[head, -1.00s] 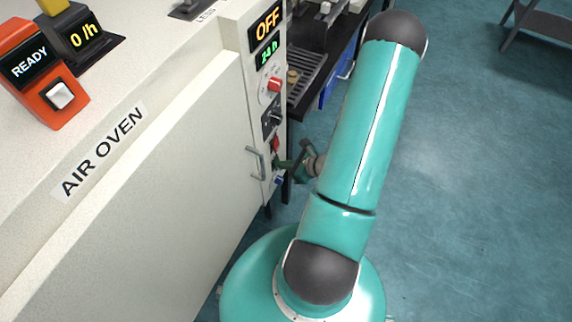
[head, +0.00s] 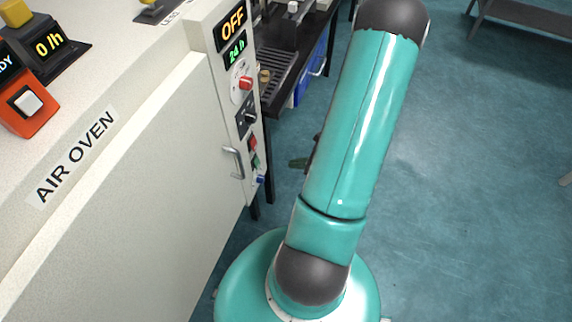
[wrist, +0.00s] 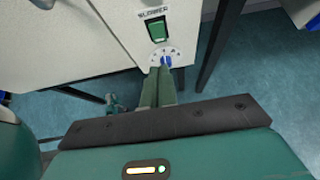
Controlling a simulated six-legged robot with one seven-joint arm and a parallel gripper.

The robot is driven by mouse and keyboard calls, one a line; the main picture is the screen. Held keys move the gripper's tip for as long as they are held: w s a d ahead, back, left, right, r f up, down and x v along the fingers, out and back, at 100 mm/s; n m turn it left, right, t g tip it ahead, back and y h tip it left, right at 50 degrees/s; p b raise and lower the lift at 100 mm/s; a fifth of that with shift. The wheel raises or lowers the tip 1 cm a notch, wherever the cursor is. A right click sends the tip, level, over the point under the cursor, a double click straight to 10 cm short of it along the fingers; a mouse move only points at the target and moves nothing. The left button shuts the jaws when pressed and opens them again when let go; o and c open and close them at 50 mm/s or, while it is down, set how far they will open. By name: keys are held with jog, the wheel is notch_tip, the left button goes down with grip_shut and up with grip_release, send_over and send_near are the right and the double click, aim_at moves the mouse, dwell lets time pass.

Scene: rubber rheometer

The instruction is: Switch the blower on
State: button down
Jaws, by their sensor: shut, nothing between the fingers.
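The air oven's front panel (head: 228,87) shows a red switch (head: 252,143), a green switch (head: 256,161) and a blue knob (head: 260,180), top to bottom. In the wrist view, the green rocker switch (wrist: 157,30) sits under a small label (wrist: 152,13) that seems to read BLOWER. The blue knob (wrist: 166,61) on a white dial is just below it. My gripper (wrist: 159,73) is shut and empty, its tips close below the blue knob in that picture. In the head view my gripper (head: 297,163) is to the right of the panel, mostly hidden behind my arm.
The oven display (head: 233,24) reads OFF, with 24 h (head: 237,49) below. A red knob (head: 245,83) and a metal handle (head: 233,162) stick out from the oven front. A dark bench (head: 300,45) stands behind. Open floor lies to the right.

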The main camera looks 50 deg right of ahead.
aim_at(257, 163)
jog(key=shift+s+d+r, duration=0.15)
jog(key=shift+s+r, duration=0.25)
jog(key=shift+s, duration=0.1)
notch_tip(257, 163, down, 8)
jog(key=s+t+y, duration=0.1)
jog(key=s+t, duration=0.1)
jog(key=t, duration=0.2)
jog(key=shift+d+r+t+y, duration=0.25)
jog(key=shift+d+t+y, duration=0.05)
jog(key=shift+d+y, duration=0.1)
jog(key=x, duration=1.4)
jog(key=shift+a, duration=0.1)
